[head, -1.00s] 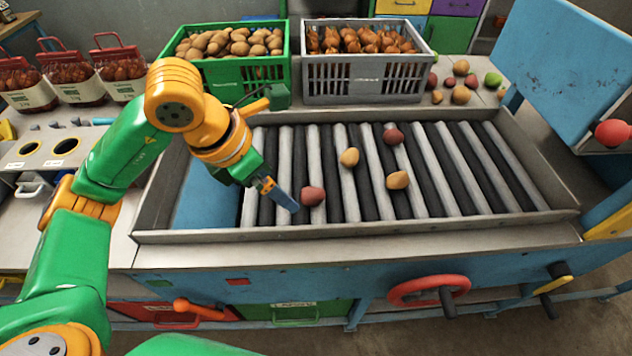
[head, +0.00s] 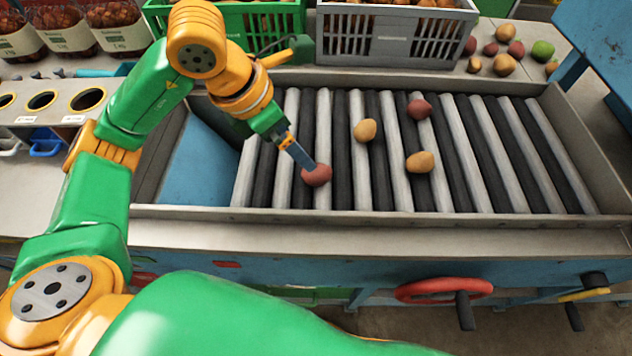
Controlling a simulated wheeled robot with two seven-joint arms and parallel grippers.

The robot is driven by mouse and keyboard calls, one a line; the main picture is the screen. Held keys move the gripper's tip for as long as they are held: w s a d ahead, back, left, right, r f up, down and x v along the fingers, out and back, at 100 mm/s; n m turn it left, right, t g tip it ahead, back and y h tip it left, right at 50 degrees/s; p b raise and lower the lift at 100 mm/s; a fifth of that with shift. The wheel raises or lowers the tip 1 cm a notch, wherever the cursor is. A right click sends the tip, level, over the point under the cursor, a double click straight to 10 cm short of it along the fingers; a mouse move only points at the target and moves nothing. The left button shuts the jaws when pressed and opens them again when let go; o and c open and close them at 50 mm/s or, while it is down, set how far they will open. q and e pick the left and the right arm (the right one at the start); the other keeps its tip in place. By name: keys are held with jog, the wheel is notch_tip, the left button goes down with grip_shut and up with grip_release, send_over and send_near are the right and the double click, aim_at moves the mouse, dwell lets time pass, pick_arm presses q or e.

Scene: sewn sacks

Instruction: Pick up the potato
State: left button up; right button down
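Two reddish potatoes and two yellowish potatoes lie on the roller conveyor (head: 338,195). The nearest red potato (head: 317,176) lies left of the others. A yellow potato (head: 366,130), another yellow potato (head: 420,162) and a red potato (head: 419,109) lie farther right. My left gripper (head: 302,158) reaches down at the upper left edge of the nearest red potato, its blue-grey fingers overlapping that edge in the picture. Contact cannot be told. The fingers show nearly edge-on, so their opening is unclear. My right gripper is out of view.
A green crate (head: 285,22) and a grey crate (head: 393,52) stand behind the conveyor. Loose red and yellow potatoes and a green one (head: 542,50) lie at the back right. A metal rim (head: 480,218) borders the conveyor. The rollers at right are clear.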

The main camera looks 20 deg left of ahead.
aim_at(317, 173)
pick_arm(q)
jog(key=b+x, duration=0.1)
jog(key=x, duration=0.1)
jog(key=a+b+x, duration=0.1)
jog(key=x, duration=0.1)
jog(key=shift+d+f, duration=0.1)
jog(key=shift+f, duration=0.4)
jog(key=shift+d+f, duration=0.15)
jog(key=shift+f, duration=0.15)
jog(key=p+x, duration=0.1)
jog(key=x, duration=0.1)
jog(key=d+x, duration=0.1)
jog(key=x, duration=0.2)
jog(key=shift+s+p, duration=0.1)
jog(key=shift+p, duration=0.3)
jog(key=shift+f, duration=0.15)
jog(key=c, duration=1.5)
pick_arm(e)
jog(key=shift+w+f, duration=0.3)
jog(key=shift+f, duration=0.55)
